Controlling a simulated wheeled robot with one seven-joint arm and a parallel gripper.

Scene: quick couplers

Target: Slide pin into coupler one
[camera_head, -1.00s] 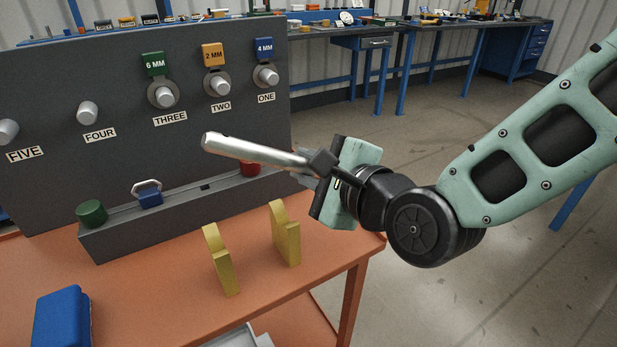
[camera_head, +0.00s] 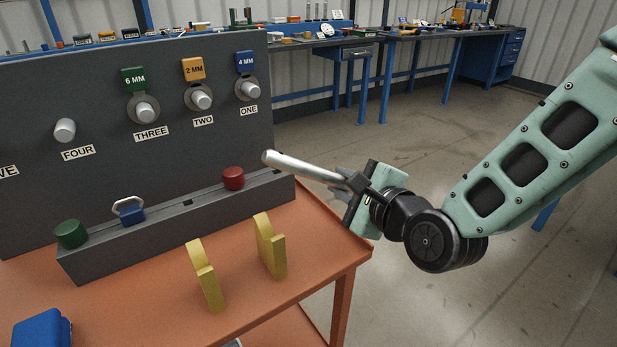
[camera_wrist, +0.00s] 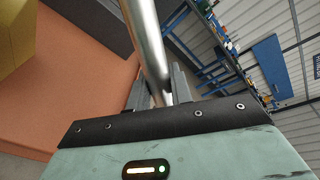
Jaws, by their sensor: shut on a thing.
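A silver cylindrical pin (camera_head: 300,167) is held by my gripper (camera_head: 345,183), its free end pointing left toward the panel. In the wrist view the pin (camera_wrist: 147,40) runs up from between the two fingers of my gripper (camera_wrist: 160,88). Coupler one (camera_head: 249,90) is a grey round fitting at the right of the dark panel (camera_head: 40,120), under a blue 4 MM tag (camera_head: 246,62) and above the ONE label (camera_head: 249,110). The pin is apart from it, lower and to the right in the picture. The pin's gripped end is hidden by my gripper.
Couplers two (camera_head: 201,98), three (camera_head: 145,108) and four (camera_head: 64,130) sit left along the panel. Two yellow stands (camera_head: 270,250) are on the orange table (camera_head: 130,310).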

